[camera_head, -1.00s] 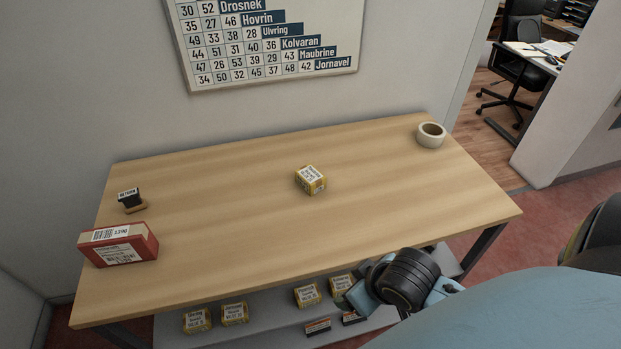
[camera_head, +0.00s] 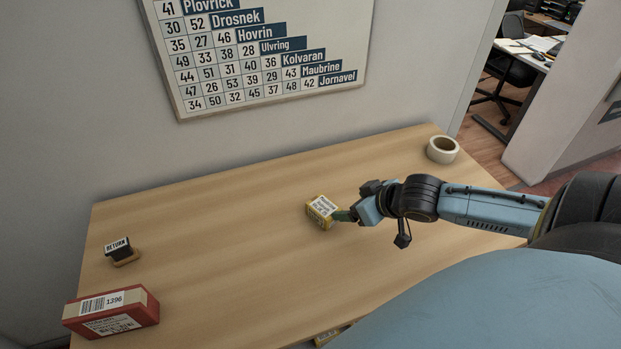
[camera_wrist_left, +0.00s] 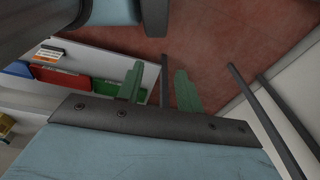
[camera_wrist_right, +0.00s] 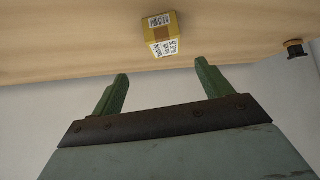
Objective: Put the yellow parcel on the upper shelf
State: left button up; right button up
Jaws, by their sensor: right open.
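A yellow parcel (camera_head: 321,211) with a white label lies on the middle of the wooden table (camera_head: 200,250). My right gripper (camera_head: 346,214) is just to its right, above the table. In the right wrist view the parcel (camera_wrist_right: 161,33) sits ahead of my open right fingers (camera_wrist_right: 162,68), roughly in line with the gap and not between them. My left gripper (camera_wrist_left: 159,71) shows only in the left wrist view. Its fingers are apart with nothing between them. I cannot tell any upper shelf for sure in these views.
A red-and-tan box (camera_head: 112,312) and a RETURN stamp (camera_head: 121,251) stand at the table's left. A tape roll (camera_head: 443,149) is at the back right. Another yellow parcel (camera_head: 328,336) shows below the front edge. Blue (camera_wrist_left: 18,69), red (camera_wrist_left: 60,76) and green (camera_wrist_left: 107,87) items show near my left gripper.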

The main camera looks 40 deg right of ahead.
aim_at(326, 208)
jog(key=b+x, duration=0.1)
jog(key=x, duration=0.3)
jog(key=shift+s+f, duration=0.1)
jog(key=shift+s, duration=0.05)
jog(key=shift+x, duration=1.2)
jog(key=shift+w+a+f+b, duration=0.15)
jog(key=shift+w+f+b, duration=0.15)
jog(key=shift+w+f, duration=0.2)
jog(key=shift+w+a+f, duration=0.1)
jog(key=shift+w+f, duration=0.05)
jog(key=shift+w, duration=0.1)
jog(key=shift+a+x, duration=0.15)
jog(key=shift+x, duration=0.95)
jog(key=shift+a+x, duration=0.1)
jog(key=shift+x, duration=1)
pick_arm(q)
jog(key=shift+g, duration=0.3)
jog(key=s, duration=0.1)
jog(key=s+f, duration=0.1)
jog(key=s, duration=0.1)
jog(key=s+f, duration=0.1)
jog(key=shift+s+a+f, duration=0.1)
jog(key=shift+s+f, duration=0.1)
jog(key=shift+s, duration=0.1)
pick_arm(e)
jog(key=c, duration=1.2)
